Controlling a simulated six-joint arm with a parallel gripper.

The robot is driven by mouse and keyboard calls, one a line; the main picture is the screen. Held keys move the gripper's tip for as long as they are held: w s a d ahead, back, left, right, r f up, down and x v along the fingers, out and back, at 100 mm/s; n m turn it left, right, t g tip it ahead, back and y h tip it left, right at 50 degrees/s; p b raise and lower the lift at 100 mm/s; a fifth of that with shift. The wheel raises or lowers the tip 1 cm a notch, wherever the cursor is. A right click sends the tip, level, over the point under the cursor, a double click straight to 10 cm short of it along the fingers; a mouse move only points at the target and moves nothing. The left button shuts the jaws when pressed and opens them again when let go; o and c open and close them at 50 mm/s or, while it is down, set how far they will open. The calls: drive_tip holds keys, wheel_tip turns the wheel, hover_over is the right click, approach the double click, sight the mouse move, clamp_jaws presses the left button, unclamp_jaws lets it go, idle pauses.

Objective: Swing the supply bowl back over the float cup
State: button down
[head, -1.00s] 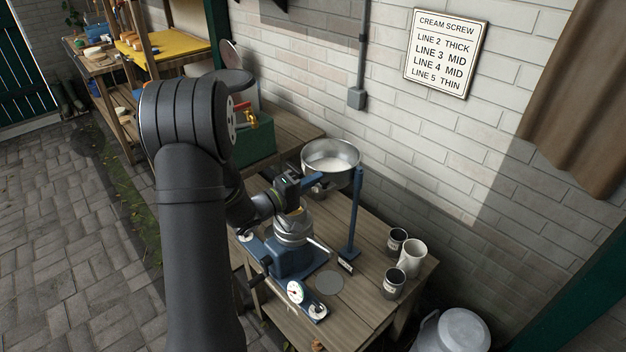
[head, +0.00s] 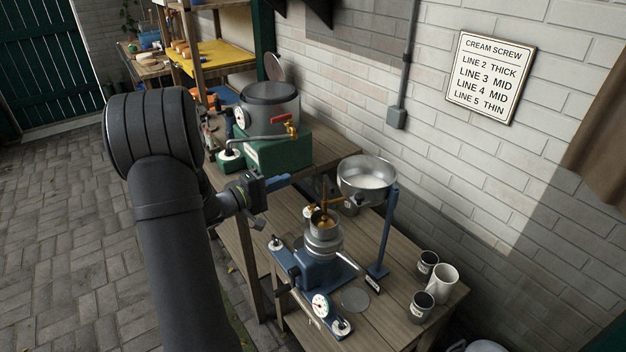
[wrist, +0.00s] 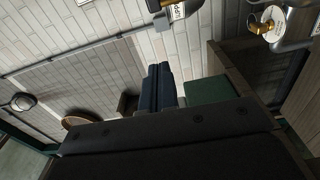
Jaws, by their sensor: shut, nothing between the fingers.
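The supply bowl (head: 366,183) is a wide silver pan with white liquid, beside the top of a blue post (head: 386,235). The float cup (head: 325,224) is a small metal cup on top of the blue separator (head: 318,268), with a brass piece standing in it. The bowl is behind and to the right of the cup in the head view. Whether it overhangs the cup is hard to tell. My gripper (head: 286,181) is left of the bowl, apart from it, with blue fingers shut and empty. The fingers also show in the wrist view (wrist: 158,88).
A green stand (head: 280,150) with a silver vat (head: 268,105) and brass tap is behind my gripper. A white jug (head: 442,284) and dark mugs (head: 422,307) stand at the bench's right end. A brick wall (head: 450,160) runs behind. Open paving lies left.

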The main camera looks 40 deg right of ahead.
drive_tip(key=s+d, duration=0.2)
drive_tip(key=d, duration=0.6)
drive_tip(key=shift+s+d, duration=0.25)
drive_tip(key=shift+s, duration=0.15)
drive_tip(key=shift+r, duration=0.1)
drive_tip(key=shift+s+a, duration=0.8)
drive_tip(key=shift+s, duration=0.35)
